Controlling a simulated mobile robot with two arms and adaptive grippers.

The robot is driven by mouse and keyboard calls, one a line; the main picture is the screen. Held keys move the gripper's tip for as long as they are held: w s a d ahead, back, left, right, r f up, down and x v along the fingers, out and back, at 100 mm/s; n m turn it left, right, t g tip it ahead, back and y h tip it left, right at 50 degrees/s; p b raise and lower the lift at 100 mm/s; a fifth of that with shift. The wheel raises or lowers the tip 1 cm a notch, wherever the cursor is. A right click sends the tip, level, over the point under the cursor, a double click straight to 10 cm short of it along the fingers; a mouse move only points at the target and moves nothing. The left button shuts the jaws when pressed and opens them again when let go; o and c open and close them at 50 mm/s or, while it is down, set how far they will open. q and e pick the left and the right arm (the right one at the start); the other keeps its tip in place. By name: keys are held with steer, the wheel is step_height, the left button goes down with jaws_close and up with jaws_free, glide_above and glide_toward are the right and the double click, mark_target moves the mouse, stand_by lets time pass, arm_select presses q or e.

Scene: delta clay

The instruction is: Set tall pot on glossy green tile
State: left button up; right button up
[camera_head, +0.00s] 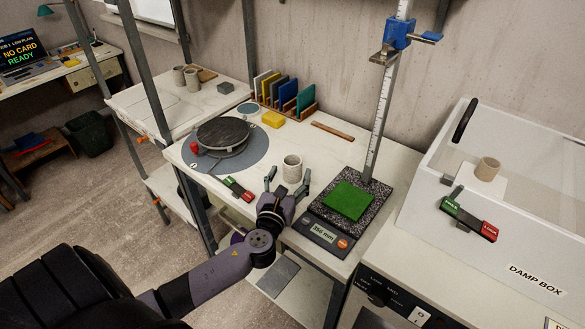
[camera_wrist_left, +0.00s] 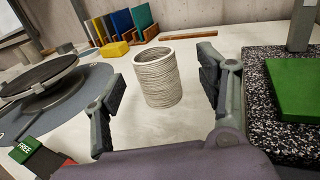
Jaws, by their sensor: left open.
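A pale ribbed clay pot (camera_head: 292,169) stands upright on the white table, left of the height gauge. In the left wrist view the pot (camera_wrist_left: 157,77) stands ahead, between and beyond my open fingers. My left gripper (camera_head: 288,187) is open and empty, at the near side of the pot, apparently not touching it. It also shows in the left wrist view (camera_wrist_left: 160,105). A green tile (camera_head: 348,200) lies on the speckled gauge base; it shows at the right edge of the left wrist view (camera_wrist_left: 296,90). My right gripper is not in view.
A black turntable (camera_head: 223,136) sits left of the pot, with a green and red tag (camera_head: 238,189) in front. A rack of coloured tiles (camera_head: 284,98) and a yellow sponge (camera_head: 273,119) are behind. The gauge column (camera_head: 381,110) rises behind the green tile; the damp box (camera_head: 500,181) is at right.

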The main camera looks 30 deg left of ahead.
mark_target(290, 168)
arm_select(q)
steer(key=x, duration=0.5)
steer(key=shift+w+a+p, duration=0.25)
steer(key=shift+a+p, duration=0.1)
steer(key=shift+a, duration=0.15)
steer(key=shift+r, duration=0.1)
steer(key=shift+s, duration=0.1)
steer(key=shift+c, duration=0.4)
steer(key=c, duration=1.3)
